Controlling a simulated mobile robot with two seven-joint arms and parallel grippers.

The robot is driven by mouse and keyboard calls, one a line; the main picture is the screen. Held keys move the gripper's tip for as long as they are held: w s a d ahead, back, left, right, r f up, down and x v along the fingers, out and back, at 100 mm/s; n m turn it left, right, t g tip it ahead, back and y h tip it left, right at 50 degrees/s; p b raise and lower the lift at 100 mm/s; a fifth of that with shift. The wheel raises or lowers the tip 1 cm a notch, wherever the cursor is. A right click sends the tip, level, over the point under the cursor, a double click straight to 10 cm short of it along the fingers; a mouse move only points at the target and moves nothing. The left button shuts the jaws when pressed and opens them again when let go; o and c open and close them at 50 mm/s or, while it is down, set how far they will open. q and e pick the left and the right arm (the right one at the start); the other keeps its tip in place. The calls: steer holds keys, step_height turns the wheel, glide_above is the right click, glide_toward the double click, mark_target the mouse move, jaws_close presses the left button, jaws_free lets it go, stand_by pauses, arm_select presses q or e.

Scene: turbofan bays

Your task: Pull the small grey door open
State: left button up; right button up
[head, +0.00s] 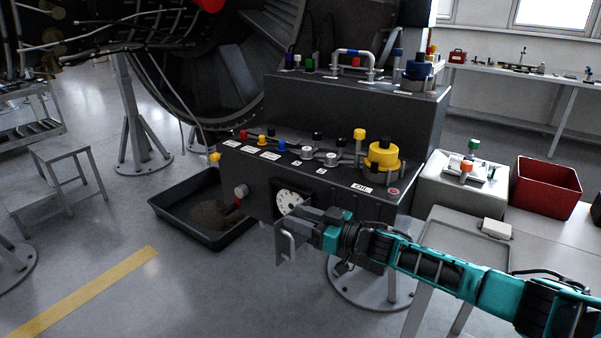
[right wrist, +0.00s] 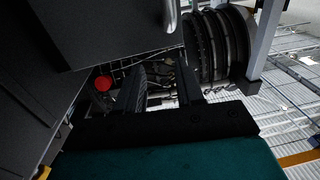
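The small grey door (head: 284,258) is at the lower front of the dark control box in the head view. It seems to stand out from the box, with a light bar handle (head: 290,244) on its visible face. In the right wrist view, a dark panel that looks like this door (right wrist: 110,28) fills the upper left, with the handle (right wrist: 171,16) at its right edge. My right gripper (head: 307,216) is at the door's upper edge, partly overlapping it. Its fingers (right wrist: 162,88) are apart with nothing clearly between them; contact with the door cannot be told. My left gripper is out of view.
The control box (head: 350,105) carries several coloured knobs, a yellow cap (head: 383,155) and a dial (head: 287,201). A black tray (head: 180,228) lies on the floor to its left. A bench with a red bin (head: 546,187) is at the right. Floor in front is clear.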

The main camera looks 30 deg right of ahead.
step_height(320, 180, up, 12)
steer(key=shift+s+a+r, duration=0.15)
steer(key=shift+c, duration=0.2)
